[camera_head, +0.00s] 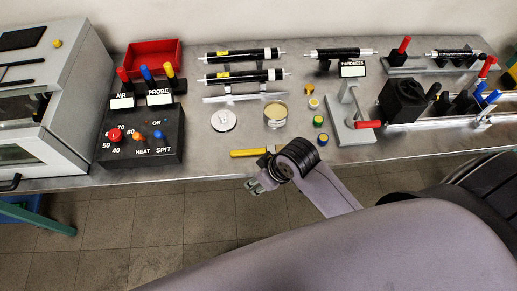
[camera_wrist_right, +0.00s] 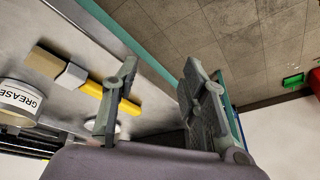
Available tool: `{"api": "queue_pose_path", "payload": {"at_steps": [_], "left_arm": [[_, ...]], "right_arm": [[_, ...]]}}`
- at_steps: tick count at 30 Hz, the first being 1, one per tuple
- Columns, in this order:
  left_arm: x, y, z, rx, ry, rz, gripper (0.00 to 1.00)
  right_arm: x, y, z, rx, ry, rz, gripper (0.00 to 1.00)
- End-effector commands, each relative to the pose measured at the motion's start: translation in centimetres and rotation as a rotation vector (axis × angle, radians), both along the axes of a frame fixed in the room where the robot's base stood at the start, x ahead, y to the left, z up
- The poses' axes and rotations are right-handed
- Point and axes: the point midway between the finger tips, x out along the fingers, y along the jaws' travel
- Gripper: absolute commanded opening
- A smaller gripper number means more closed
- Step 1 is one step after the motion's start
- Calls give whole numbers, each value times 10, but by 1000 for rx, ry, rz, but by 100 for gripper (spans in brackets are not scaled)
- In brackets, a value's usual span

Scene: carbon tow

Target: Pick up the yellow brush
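The yellow brush (camera_head: 249,153) lies flat near the front edge of the metal bench in the head view. In the right wrist view the brush (camera_wrist_right: 92,89) shows a yellow handle, a grey band and a tan end. My right gripper (camera_head: 262,184) is just in front of the bench edge, below the brush in the head view. In the wrist view the right gripper (camera_wrist_right: 160,68) is open, with nothing between its fingers. The left finger partly covers the brush handle; I cannot tell whether they touch. My left gripper is not in view.
A grease tin (camera_wrist_right: 18,100) stands behind the brush. The black control box (camera_head: 143,137) is to its left, and a grey hardness press (camera_head: 352,122) to its right. Small coloured pots (camera_head: 319,121) stand nearby. The bench front edge is close to the brush.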

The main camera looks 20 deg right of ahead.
Motion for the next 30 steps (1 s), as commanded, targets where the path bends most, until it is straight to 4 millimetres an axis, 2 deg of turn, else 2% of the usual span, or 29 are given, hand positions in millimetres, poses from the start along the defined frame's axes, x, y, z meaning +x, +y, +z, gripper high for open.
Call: {"api": "queue_pose_path", "payload": {"at_steps": [8,13,17,22,30], "left_arm": [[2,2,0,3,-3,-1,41],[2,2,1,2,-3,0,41],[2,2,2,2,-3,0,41],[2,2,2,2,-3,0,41],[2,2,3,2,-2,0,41]], "right_arm": [[26,26,22,18,-14,150,40],[48,45,48,8,-20,312,40],[64,53,74,-41,-7,477,40],[82,42,109,-149,43,665,40],[99,3,157,-310,146,817,40]]}}
